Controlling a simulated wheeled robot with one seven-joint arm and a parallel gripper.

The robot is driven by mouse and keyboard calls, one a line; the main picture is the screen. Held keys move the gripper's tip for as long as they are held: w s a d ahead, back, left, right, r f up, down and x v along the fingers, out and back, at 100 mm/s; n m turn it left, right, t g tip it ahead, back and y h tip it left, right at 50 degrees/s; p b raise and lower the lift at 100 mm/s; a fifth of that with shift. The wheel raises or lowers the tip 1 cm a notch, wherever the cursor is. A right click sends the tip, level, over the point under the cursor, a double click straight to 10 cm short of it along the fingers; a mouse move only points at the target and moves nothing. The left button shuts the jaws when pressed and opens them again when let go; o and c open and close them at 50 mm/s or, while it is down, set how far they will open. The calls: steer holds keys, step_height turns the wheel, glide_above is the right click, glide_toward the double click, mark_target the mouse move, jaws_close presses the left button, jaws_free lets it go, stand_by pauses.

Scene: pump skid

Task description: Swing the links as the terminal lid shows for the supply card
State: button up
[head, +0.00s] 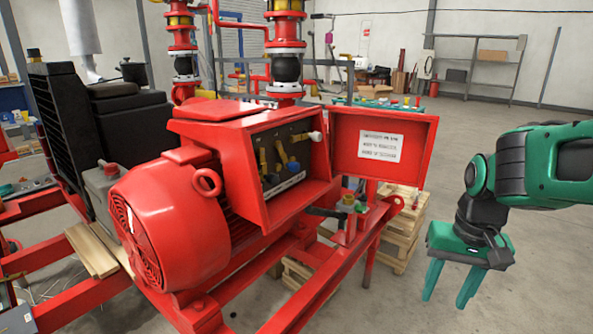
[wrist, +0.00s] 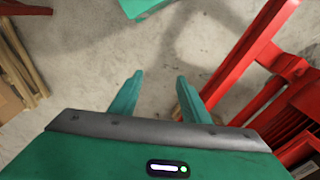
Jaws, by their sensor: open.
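The red terminal box (head: 254,178) on the motor (head: 160,215) stands open. Inside on a dark panel are yellow links (head: 281,153) and a blue part (head: 293,166), too small to read their exact positions. A pale strip (head: 284,186) runs along the bottom. The terminal lid (head: 420,150) is swung open to the right and bears a white label (head: 381,146) whose text I cannot read. No supply card can be made out. My gripper (head: 447,290) is open and empty, pointing down, right of the lid. Its two green fingers also show in the wrist view (wrist: 160,95), over floor.
Red skid rails (head: 310,290) run below the motor. Wooden pallets (head: 402,235) are stacked behind the skid, below the lid. Red pipes with black joints (head: 287,67) rise behind the box. The concrete floor (head: 520,260) at right is clear.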

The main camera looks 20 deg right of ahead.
steer(key=w+a+f+m+t+y, duration=0.1)
steer(key=w+a+f, duration=0.1)
steer(key=w, duration=0.5)
steer(key=w+a+f+m+t+y, duration=0.1)
steer(key=w+a+t, duration=0.1)
steer(key=w, duration=0.4)
steer(key=m+t+y, duration=0.8)
steer(key=m+t, duration=0.3)
steer(key=m, duration=0.7)
glide_toward(298, 168)
steer(key=x, duration=1)
steer(key=shift+w+a, duration=0.1)
steer(key=shift+a, duration=0.05)
